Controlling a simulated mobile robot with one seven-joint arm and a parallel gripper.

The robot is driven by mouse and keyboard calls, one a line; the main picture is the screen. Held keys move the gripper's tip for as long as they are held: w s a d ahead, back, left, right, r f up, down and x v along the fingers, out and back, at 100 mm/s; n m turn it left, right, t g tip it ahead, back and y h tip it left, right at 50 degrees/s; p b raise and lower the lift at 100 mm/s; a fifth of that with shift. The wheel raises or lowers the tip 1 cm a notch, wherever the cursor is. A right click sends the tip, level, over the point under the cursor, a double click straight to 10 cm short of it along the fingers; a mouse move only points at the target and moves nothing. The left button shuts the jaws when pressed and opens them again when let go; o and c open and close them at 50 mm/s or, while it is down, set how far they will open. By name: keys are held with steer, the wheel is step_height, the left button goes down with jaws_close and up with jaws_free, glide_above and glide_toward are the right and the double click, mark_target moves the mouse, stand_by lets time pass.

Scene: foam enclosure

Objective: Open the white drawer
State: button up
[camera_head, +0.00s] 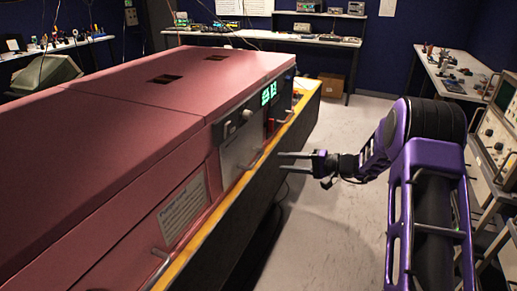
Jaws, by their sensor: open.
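The white drawer (237,152) is a pale front panel on the side of a long dull-red machine (150,110). It looks shut, seen at a steep angle. A small metal bar handle (257,160) sits at its lower right. My gripper (280,162) reaches in from the right, its two thin fingers parallel and spread apart, pointing left toward the handle. The fingers are empty. Their tips appear just right of the handle in the picture; I cannot tell the exact depth gap.
Another bar handle (161,268) and a labelled panel (182,209) are on the machine's nearer red front. A yellow-edged ledge (215,218) runs below the fronts.

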mark_target(257, 159)
steer(key=x, duration=1)
steer(key=shift+a+r+p, duration=0.25)
steer(key=shift+p, duration=0.15)
jaws_close()
stand_by(0.8)
